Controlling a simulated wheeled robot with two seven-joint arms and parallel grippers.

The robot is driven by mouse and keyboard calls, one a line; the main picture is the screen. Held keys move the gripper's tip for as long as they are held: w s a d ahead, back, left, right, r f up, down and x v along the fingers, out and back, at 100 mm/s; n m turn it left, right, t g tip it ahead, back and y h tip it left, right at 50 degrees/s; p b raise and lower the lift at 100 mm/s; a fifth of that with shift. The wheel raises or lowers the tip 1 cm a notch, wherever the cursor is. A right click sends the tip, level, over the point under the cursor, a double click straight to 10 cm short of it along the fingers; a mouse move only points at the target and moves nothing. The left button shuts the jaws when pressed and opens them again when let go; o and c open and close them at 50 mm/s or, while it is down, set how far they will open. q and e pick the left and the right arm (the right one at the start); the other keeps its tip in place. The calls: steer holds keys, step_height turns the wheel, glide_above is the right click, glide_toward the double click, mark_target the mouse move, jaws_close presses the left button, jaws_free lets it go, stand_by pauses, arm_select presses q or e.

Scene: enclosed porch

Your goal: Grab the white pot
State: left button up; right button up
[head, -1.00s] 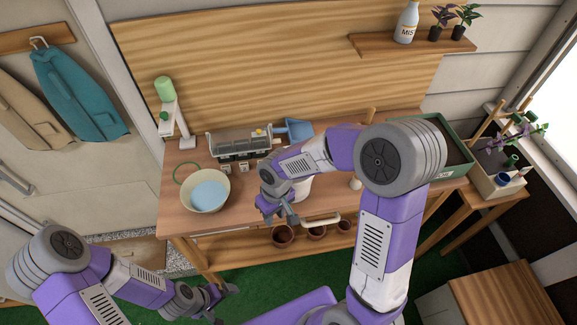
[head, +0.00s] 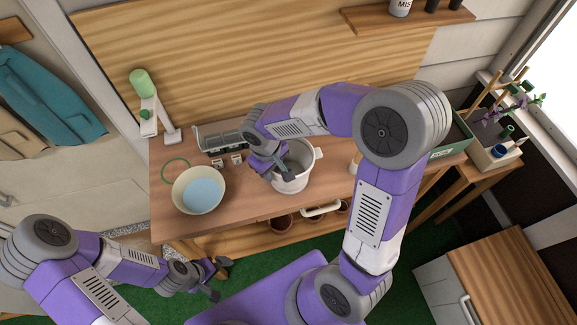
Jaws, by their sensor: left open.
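The white pot (head: 294,182) stands upright on the wooden workbench, with a handle showing on its right side. My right gripper (head: 280,173) is at the pot's left side, its fingers over the near-left rim. I cannot tell whether they touch the pot or how far apart they are. The hand and forearm hide the pot's back-left part. My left gripper (head: 217,282) is open and empty, low in front of the workbench, away from the pot.
A cream bowl with blue contents (head: 199,190) is left of the pot. A green ring (head: 174,160), a white-and-green lamp-like item (head: 145,100) and a grey rack (head: 214,138) are behind it. Brown pots (head: 281,222) sit on the lower shelf. Bench (head: 240,210) is bare between bowl and pot.

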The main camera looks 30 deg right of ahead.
mark_target(275, 178)
steer(key=shift+s+d+f, duration=0.1)
steer(key=shift+d+f, duration=0.1)
steer(key=shift+f, duration=1.35)
steer(key=shift+c, duration=0.5)
jaws_close()
